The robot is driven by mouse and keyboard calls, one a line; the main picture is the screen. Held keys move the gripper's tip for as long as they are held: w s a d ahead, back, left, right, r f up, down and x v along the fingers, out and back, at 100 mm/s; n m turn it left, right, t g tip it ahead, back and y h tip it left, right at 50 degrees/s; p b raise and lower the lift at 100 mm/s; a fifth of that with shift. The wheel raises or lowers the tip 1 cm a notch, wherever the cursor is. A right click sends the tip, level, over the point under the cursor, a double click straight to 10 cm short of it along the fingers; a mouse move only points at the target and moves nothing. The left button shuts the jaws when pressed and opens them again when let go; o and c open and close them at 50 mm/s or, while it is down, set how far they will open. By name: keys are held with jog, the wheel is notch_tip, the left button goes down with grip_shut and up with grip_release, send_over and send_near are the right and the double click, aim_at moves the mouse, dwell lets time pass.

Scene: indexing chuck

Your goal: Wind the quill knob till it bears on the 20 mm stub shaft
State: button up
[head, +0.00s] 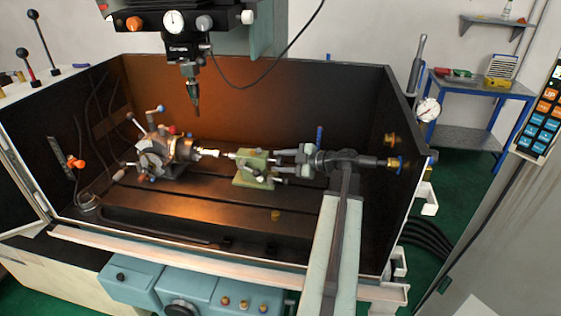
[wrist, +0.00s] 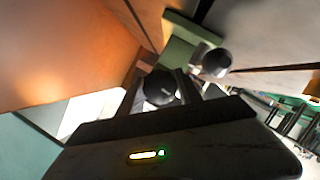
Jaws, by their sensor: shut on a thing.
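The indexing chuck (head: 152,158) stands at the left of the machine table in the head view. The bright stub shaft (head: 206,152) sticks out of it to the right. The green tailstock (head: 252,172) stands to the right, its thin quill tip (head: 231,155) pointing at the shaft's end. Tip and shaft look very close; I cannot tell whether they touch. My gripper (head: 279,161) reaches in from the right, behind the tailstock. In the wrist view the dark round quill knob (wrist: 160,88) sits between my fingers, which are shut on it. The knob is mostly hidden in the head view.
A machine head with a pointed tool (head: 192,95) hangs above the chuck. Dark enclosure walls (head: 320,90) surround the table. A silver and black handle (wrist: 212,62) sits beside my fingers in the wrist view.

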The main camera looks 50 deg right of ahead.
jog(key=shift+d+r, duration=0.1)
jog(key=m+g+y+p, duration=0.1)
jog(key=m, duration=0.2)
jog(key=shift+w+p, duration=0.1)
jog(key=shift+p, duration=0.25)
jog(key=m+g+y, duration=0.1)
jog(key=m+y, duration=0.1)
jog(key=m, duration=0.1)
jog(key=shift+g, duration=0.3)
jog(key=m+g+y+b, duration=0.1)
jog(key=m+y, duration=0.1)
jog(key=m, duration=0.1)
jog(key=shift+m, duration=0.3)
jog(key=shift+m+y+b, duration=0.55)
jog(key=shift+m+y, duration=0.25)
jog(key=shift+m, duration=0.2)
grip_shut()
grip_release()
jog(key=o, duration=1.1)
